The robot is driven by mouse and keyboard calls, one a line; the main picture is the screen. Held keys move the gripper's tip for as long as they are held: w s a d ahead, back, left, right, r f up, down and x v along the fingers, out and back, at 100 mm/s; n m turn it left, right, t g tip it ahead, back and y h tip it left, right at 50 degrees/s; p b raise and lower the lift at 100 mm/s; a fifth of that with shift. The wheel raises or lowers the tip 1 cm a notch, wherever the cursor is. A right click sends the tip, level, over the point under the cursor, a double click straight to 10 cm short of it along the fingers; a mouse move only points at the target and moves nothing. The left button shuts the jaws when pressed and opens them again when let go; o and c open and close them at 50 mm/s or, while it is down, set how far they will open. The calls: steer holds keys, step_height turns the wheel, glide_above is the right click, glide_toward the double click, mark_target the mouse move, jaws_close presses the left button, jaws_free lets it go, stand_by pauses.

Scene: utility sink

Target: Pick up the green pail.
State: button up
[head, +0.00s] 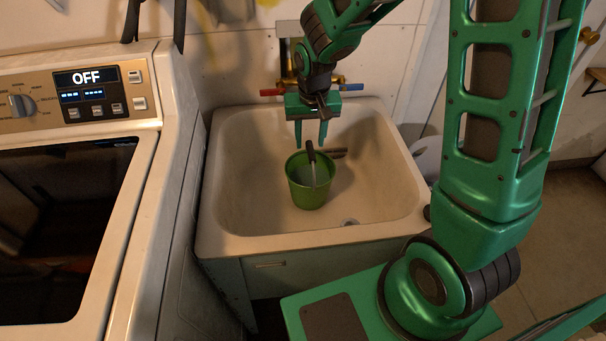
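The green pail (308,193) stands upright in the basin of the white sink (240,190), left of the drain. A dark-handled tool (312,160) with a light shaft leans in the pail and sticks up above its rim. My gripper (311,142) points down from the back of the sink, above and slightly behind the pail. Its two green fingers are apart, with nothing seen between them. The fingertips look close to the pail's rim, but I cannot tell the exact gap.
A white washing machine (170,150) with an OFF display stands close on the left. A faucet with red and blue handles (272,92) is behind my gripper. The drain (350,222) is at the basin's front. The basin floor around the pail is mostly clear.

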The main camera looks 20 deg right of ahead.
mark_target(309, 150)
steer(key=f, duration=0.2)
steer(key=w+f, duration=0.1)
steer(key=f, duration=0.1)
steer(key=shift+f, duration=0.3)
steer(key=shift+w+d+f, duration=0.1)
steer(key=shift+d+f, duration=0.05)
steer(key=shift+f, duration=0.8)
steer(key=shift+w+d+f, duration=0.15)
steer(key=shift+f, duration=0.8)
steer(key=shift+w+d+f, duration=0.1)
steer(key=shift+d+f, duration=0.05)
steer(key=shift+f, duration=0.8)
jaws_close()
